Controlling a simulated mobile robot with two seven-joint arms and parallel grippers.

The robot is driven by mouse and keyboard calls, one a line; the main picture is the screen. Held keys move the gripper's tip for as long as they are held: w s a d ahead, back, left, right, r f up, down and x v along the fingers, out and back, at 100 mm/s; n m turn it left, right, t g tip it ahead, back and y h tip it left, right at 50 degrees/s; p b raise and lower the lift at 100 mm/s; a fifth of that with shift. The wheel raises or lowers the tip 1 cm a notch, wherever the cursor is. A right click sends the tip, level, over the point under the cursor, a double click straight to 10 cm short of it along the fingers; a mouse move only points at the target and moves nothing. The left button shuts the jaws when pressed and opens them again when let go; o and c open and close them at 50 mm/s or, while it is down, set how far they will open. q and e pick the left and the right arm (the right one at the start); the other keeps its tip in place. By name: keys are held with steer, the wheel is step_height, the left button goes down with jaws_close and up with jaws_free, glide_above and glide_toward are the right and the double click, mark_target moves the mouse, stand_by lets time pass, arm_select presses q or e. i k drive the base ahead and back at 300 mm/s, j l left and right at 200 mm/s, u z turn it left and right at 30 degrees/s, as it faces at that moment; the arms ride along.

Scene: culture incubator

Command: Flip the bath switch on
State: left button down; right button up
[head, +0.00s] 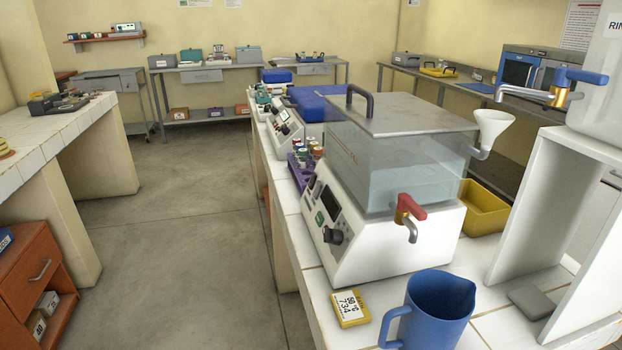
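The water bath (385,240) stands on the tiled bench at the right. It has a white base and a clear tank (395,180) with water in it. A grey metal lid (400,113) with a dark handle covers the tank. The sloped panel on its left side carries a dark display (330,203), a small green part (320,217) and a black knob (333,237). I cannot tell which part is the switch or how it is set. A red-handled tap (410,208) sticks out of the front. Neither gripper is in view.
A blue jug (437,310) and a yellow timer (350,308) stand in front of the bath. A purple rack (300,172) with tubes is behind it. A yellow bin (484,208) and a white stand (555,200) are to the right. The floor (190,230) left of the bench is clear.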

mark_target(311, 184)
steer(key=k+j+u, duration=0.2)
steer(key=j, duration=0.7)
steer(key=i+j+u, duration=0.15)
steer(key=j, duration=0.3)
steer(key=i+j+u, duration=0.15)
steer(key=i+j, duration=0.25)
steer(key=i+j+u, duration=0.15)
steer(key=i+j, duration=0.15)
steer(key=i, duration=0.1)
